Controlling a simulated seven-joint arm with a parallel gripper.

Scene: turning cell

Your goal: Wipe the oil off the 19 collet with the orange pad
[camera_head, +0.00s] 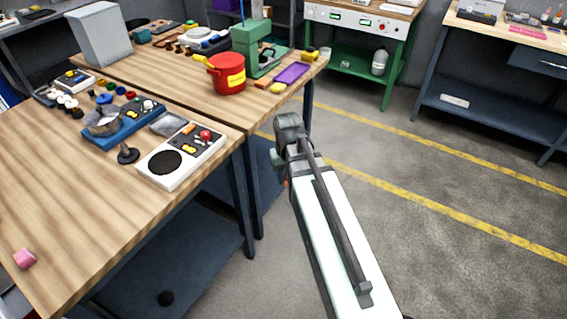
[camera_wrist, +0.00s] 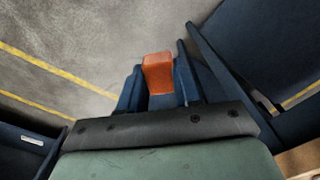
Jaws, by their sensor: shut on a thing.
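My gripper (camera_wrist: 158,88) is shut on the orange pad (camera_wrist: 158,72), which shows between its dark fingers in the wrist view. In the head view my gripper is beyond the right edge of the workbench, over the floor, and the pad is mostly hidden by the arm. I cannot tell which thing is the 19 collet. Several small parts stand on the bench, too small to read any marking, and no oil can be made out.
The wooden workbench (camera_head: 60,190) holds a white panel with a black disc (camera_head: 165,161), a black part with a round base (camera_head: 128,153), a blue tray (camera_head: 122,130) and a pink cylinder (camera_head: 24,258). A red can (camera_head: 228,80) and green press (camera_head: 248,45) stand further back. The bench's front is mostly clear.

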